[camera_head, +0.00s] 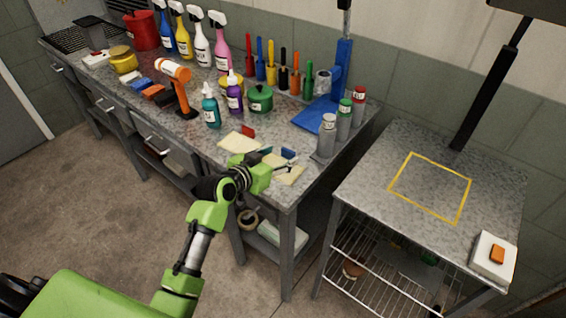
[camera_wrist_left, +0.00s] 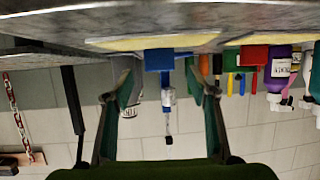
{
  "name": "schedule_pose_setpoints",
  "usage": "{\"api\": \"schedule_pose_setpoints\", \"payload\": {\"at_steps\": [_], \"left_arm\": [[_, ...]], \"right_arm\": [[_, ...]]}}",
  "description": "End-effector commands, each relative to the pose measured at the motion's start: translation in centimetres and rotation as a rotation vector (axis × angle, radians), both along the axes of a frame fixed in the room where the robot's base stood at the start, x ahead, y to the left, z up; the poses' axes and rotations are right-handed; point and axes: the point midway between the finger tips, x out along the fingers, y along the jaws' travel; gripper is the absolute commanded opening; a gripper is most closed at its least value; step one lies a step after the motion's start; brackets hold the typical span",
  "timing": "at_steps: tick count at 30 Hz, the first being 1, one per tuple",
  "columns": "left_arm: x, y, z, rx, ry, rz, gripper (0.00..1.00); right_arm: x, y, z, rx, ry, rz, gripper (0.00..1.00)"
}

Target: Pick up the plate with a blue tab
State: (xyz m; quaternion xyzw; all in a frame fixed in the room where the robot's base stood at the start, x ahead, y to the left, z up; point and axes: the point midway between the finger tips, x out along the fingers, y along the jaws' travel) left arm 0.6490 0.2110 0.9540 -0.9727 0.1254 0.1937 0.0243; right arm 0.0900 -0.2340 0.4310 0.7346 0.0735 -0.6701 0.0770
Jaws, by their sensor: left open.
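The cream plate with a blue tab (camera_head: 287,175) lies flat at the near right corner of the long workbench. Its blue tab (camera_head: 289,153) stands up from it. My left gripper (camera_head: 284,167) is over this plate, close to the tab. In the left wrist view, which shows the bench upside down, the blue tab (camera_wrist_left: 158,59) sits between the open fingers of the gripper (camera_wrist_left: 158,80), with a gap on each side. A similar cream plate (camera_head: 238,143) with a red tab (camera_head: 248,131) lies beside it to the left. My right gripper is not in view.
Grey canisters (camera_head: 327,136) stand close on the right. A side table (camera_head: 380,190) with a yellow outlined square has clear room.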

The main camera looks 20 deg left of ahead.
Motion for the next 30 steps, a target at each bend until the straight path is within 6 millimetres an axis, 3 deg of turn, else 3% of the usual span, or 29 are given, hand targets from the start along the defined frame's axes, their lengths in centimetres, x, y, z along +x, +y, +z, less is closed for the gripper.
{"api": "schedule_pose_setpoints", "payload": {"at_steps": [18, 27, 30], "left_arm": [[4.5, -1.2, -2.7, 0.001, 0.001, 0.0, 0.53], [4.8, -1.3, -2.8, 0.001, 0.001, 0.0, 0.53], [4.8, -1.3, -2.8, 0.001, 0.001, 0.0, 0.29]], "right_arm": [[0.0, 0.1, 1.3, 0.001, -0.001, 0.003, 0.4], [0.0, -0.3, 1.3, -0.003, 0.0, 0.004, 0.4], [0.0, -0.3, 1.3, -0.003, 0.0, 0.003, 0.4]]}}
